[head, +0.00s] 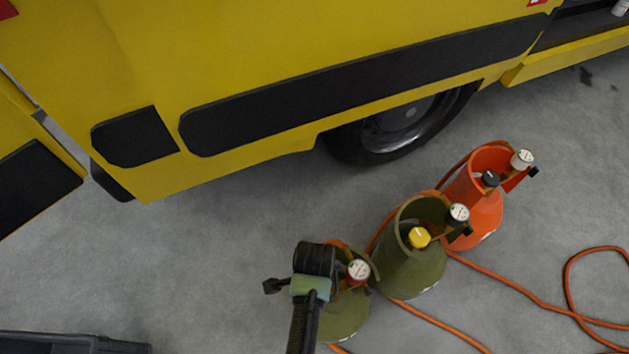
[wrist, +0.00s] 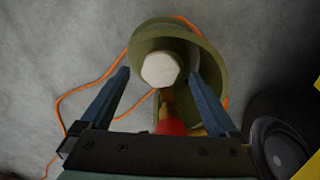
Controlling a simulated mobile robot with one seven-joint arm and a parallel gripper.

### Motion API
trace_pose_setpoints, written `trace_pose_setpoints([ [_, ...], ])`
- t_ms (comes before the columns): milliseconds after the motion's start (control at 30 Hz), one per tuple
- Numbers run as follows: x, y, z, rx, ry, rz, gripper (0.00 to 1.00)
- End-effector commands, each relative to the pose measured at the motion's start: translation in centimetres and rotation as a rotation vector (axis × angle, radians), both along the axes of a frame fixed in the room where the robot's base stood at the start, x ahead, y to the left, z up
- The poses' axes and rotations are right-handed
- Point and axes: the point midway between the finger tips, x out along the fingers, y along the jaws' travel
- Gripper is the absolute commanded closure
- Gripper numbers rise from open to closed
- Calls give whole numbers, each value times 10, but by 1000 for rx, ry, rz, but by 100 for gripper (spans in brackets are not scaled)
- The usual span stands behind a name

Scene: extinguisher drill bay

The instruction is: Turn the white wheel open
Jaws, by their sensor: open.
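The white wheel (wrist: 160,70) shows in the wrist view as a faceted knob inside the collar of an olive-green cylinder (wrist: 205,48). My gripper (wrist: 159,76) is open, with one finger on each side of the wheel. I cannot tell whether the fingers touch it. In the head view my arm stands over the nearest green cylinder (head: 345,318) and hides its wheel. That cylinder's gauge (head: 358,271) shows just right of my arm. In the wrist view a red part (wrist: 171,126) lies below the wheel.
A green cylinder (head: 413,268) with a yellow wheel (head: 419,237) and an orange cylinder (head: 484,212) with a black wheel (head: 490,179) stand to the right. An orange hose (head: 520,292) crosses the floor. A yellow vehicle (head: 240,60) is behind.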

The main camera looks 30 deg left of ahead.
Motion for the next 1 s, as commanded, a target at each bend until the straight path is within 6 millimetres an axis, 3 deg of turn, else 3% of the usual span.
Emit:
trace_pose_setpoints([
  [33,0,1,-11,0,0,2,5],
  [200,0,0,-24,1,-1,1,5],
  [567,0,0,-27,0,-1,1,7],
  [1000,0,0,-27,0,-1,1,86],
])
